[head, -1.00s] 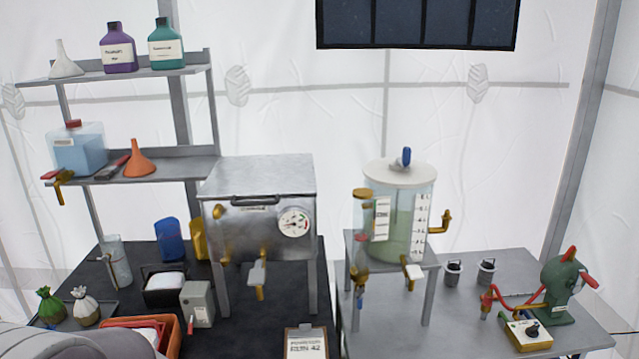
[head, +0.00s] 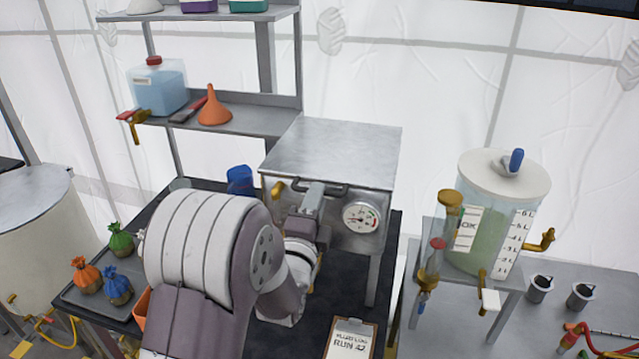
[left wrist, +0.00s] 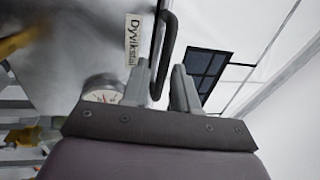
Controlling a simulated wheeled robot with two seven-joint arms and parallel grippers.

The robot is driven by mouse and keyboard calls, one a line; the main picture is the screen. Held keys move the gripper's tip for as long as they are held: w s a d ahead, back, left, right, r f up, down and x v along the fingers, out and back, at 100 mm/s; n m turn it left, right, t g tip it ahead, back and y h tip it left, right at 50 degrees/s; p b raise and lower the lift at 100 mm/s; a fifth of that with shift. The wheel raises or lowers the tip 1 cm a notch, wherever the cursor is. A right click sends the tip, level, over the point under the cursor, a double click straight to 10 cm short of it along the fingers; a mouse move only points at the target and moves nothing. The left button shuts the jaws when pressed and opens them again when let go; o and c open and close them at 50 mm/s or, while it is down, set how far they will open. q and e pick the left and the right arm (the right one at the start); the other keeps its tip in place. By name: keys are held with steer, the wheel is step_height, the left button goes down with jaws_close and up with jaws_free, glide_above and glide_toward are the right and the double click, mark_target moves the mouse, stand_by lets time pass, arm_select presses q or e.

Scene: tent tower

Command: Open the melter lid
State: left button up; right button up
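The melter (head: 290,212) is a steel box on legs with a round dial (head: 361,217) on its front. Its flat lid (head: 335,145) is down, with a dark handle (head: 345,188) along the front edge. My left gripper (head: 314,190) is at the left part of this handle in the head view. In the left wrist view, my left gripper (left wrist: 163,88) is open, with one finger on each side of the dark handle (left wrist: 167,45); I see gaps beside the bar. My left arm hides the melter's lower front. My right gripper is not in view.
A shelf (head: 245,121) with an orange funnel (head: 213,107) and a blue canister (head: 160,90) stands behind left. A clear tank (head: 490,225) with a white top stands to the right. A clipboard (head: 350,338) lies in front. Small bags lie on a tray (head: 80,297).

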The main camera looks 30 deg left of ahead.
arm_select(q)
steer(key=shift+x, duration=1.1)
steer(key=shift+r, duration=0.15)
